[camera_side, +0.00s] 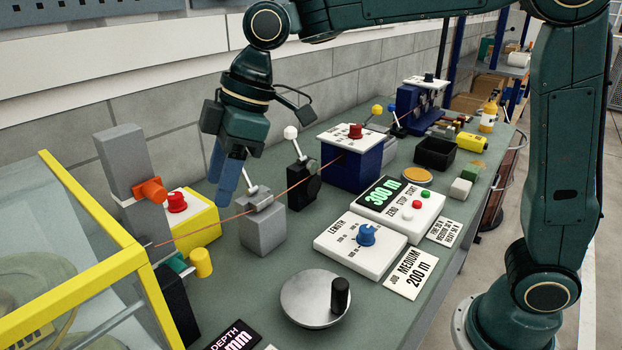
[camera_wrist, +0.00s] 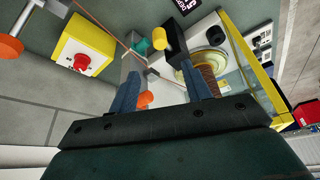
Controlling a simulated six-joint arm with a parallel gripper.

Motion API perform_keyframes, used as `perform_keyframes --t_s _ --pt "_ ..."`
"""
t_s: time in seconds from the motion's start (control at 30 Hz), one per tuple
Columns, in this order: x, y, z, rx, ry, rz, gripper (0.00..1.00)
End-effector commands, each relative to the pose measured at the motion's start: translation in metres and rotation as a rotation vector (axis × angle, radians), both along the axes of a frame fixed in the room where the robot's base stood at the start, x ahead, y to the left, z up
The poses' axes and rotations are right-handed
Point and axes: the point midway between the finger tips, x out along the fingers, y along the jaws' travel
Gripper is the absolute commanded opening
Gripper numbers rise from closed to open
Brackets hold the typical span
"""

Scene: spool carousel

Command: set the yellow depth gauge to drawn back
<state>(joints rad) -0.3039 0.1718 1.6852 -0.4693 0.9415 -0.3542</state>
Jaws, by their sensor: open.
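The yellow depth gauge seems to be the yellow knob (camera_side: 201,262) beside a teal part (camera_side: 178,264) and a black block (camera_side: 178,305). In the wrist view the yellow knob (camera_wrist: 160,38) shows beyond the fingertips, next to the teal part (camera_wrist: 143,46). I cannot tell how far the gauge is drawn. A display marked DEPTH (camera_side: 234,338) is at the bottom edge, partly cut off. My gripper (camera_side: 222,178) points down, open and empty, above and behind the knob. Its two blue fingers also show apart in the wrist view (camera_wrist: 162,88).
A yellow-framed clear guard (camera_side: 95,210) stands close left of the knob. A grey post with an orange knob (camera_side: 151,190) and a yellow box with a red knob (camera_side: 177,201) stand behind. A thin orange line crosses to the blue box (camera_side: 345,168). A crank disc (camera_side: 300,300) lies right.

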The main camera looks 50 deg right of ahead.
Motion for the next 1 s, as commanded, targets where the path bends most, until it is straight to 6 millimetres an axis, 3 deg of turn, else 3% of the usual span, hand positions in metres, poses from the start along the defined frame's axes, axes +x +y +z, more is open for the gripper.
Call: perform_keyframes --t_s 0.33,0.57,1.0 --pt "0.002 0.004 -0.003 0.001 0.001 0.015 0.49" --pt "0.005 0.009 -0.016 0.0 0.003 0.014 0.49" --pt "0.015 0.03 -0.074 -0.002 0.005 0.013 0.49"
